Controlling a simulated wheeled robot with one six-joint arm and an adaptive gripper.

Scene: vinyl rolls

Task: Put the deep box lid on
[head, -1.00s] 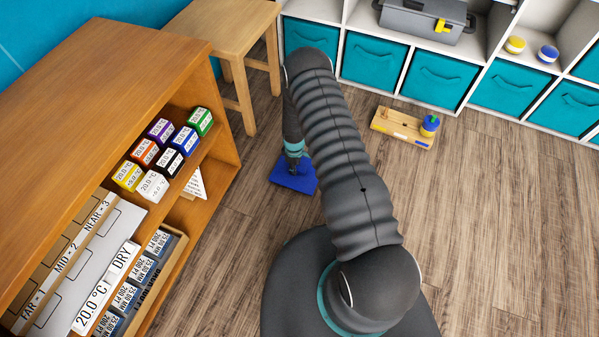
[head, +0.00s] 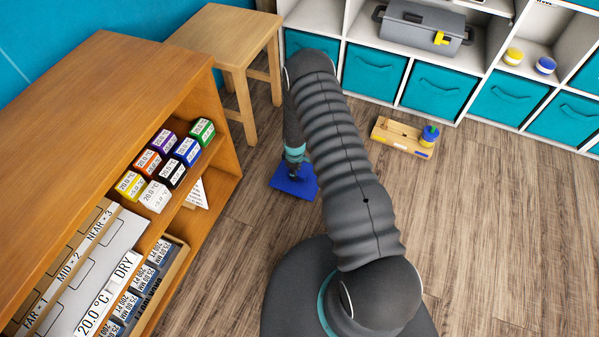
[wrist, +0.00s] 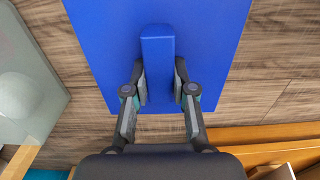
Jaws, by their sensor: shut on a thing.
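The blue lid (head: 294,184) is a flat square panel with a raised bar handle (wrist: 158,65) on top. In the wrist view the panel (wrist: 215,40) fills the upper middle. My gripper (wrist: 160,90) has its two fingers on either side of the bar, shut on it. In the head view my gripper (head: 297,172) is at the end of my hanging arm, with the lid under it. The lid appears to be held above the floor, but its height is hard to tell. I cannot make out a deep box.
A wooden shelf (head: 130,70) with several coloured labelled boxes (head: 165,160) stands on the left. A wooden stool (head: 225,40) is behind. A wooden tray (head: 402,137) lies on the floor at right. White cubbies with teal bins (head: 441,85) line the back. Open floor (head: 490,210) is at right.

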